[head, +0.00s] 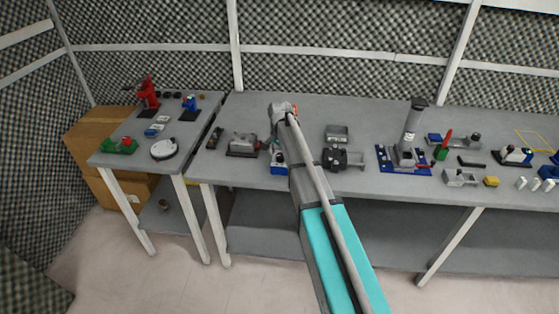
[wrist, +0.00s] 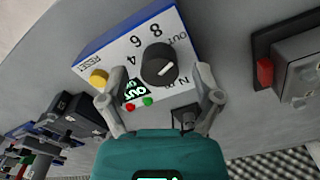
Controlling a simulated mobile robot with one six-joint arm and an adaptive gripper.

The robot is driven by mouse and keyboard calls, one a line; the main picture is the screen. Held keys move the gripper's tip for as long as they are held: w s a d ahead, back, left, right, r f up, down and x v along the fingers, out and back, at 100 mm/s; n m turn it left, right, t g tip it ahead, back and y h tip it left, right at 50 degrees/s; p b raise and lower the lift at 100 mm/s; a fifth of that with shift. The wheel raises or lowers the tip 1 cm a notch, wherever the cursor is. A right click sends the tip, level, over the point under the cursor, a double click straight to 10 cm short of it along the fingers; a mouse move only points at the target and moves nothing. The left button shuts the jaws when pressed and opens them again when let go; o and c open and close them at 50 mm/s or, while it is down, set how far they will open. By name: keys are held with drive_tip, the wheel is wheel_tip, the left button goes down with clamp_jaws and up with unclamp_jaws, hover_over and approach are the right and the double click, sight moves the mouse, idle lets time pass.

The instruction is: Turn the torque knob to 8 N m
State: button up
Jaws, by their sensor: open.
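The torque device is a blue box with a white front panel (wrist: 120,50), in the upper middle of the wrist view. Its black round torque knob (wrist: 160,64) carries a short white pointer line on its lower right part. The numerals 4, 6 and 8 are printed left of and above the knob; the pointer is not at the 8. My gripper (wrist: 161,73) is open, one finger on each side of the knob with gaps between. A small display on the panel reads OUT in green. In the head view the device (head: 277,166) is partly hidden by my arm.
The panel also has a yellow reset button (wrist: 98,77), a red light (wrist: 130,107) and a green light (wrist: 148,101). A grey box with a red switch (wrist: 265,72) stands to the right. Other fixtures line the grey bench (head: 235,178).

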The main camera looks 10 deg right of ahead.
drive_tip(key=shift+f, duration=0.5)
clamp_jaws()
